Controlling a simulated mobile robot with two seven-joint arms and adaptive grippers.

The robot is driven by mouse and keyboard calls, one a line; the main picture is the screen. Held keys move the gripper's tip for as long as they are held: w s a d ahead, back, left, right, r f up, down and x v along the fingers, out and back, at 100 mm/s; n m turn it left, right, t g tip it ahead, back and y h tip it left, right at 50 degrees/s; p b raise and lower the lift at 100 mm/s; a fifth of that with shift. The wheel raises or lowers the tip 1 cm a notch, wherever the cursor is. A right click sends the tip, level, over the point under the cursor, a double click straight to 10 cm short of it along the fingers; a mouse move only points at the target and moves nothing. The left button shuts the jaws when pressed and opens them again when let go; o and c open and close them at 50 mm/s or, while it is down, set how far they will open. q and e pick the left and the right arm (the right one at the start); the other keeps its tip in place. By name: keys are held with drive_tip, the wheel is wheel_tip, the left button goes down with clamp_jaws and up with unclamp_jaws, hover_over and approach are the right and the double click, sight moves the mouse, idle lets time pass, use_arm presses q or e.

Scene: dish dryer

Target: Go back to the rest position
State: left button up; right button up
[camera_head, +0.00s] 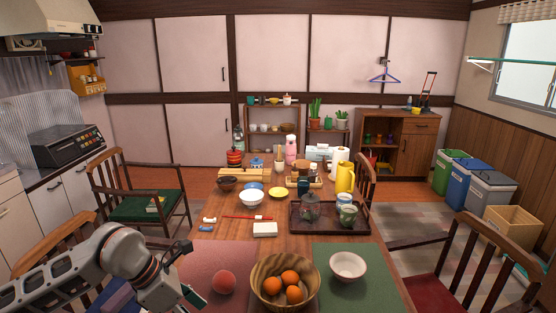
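My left arm comes in from the lower left, over the chair at the table's left side. Its wrist bends down toward the table's near left corner. Only a dark part of my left gripper (192,298) shows at the bottom edge, beside the red placemat (205,262). Its fingertips are not clear, so I cannot tell whether it is open or shut. No held object can be made out. My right arm and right gripper are not in view.
A dark tray (302,226) with a teapot lies farther back. Chairs flank the table, including one at right (470,262).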

use_arm(q)
drive_tip(key=s+d+r+n+t+h, duration=0.1)
drive_tip(key=s+d+r+n+h, duration=0.25)
drive_tip(key=d+n+h, duration=0.45)
drive_tip(key=s+d+r+n+t+h, duration=0.25)
drive_tip(key=d+r+h, duration=0.2)
drive_tip(key=d, duration=0.45)
drive_tip(key=w+a+f+n+t+y, duration=0.2)
drive_tip(key=a+f+n+t+y, duration=1.05)
drive_tip(key=n, duration=1.15)
drive_tip(key=s+a+f+n+g+y, duration=0.1)
drive_tip(key=s+a+f+n+g, duration=0.1)
drive_tip(key=f, duration=0.4)
drive_tip(key=s+a+f+n+g+y, duration=0.1)
drive_tip(key=s+a+f+n+g, duration=0.1)
drive_tip(key=s+f, duration=0.4)
drive_tip(key=s+a+f+n+g+y+p, duration=0.1)
drive_tip(key=s+a+f+n+g, duration=0.2)
drive_tip(key=s+f+n, duration=0.2)
wheel_tip(320, 180, down, 2)
drive_tip(key=shift+a, duration=0.3)
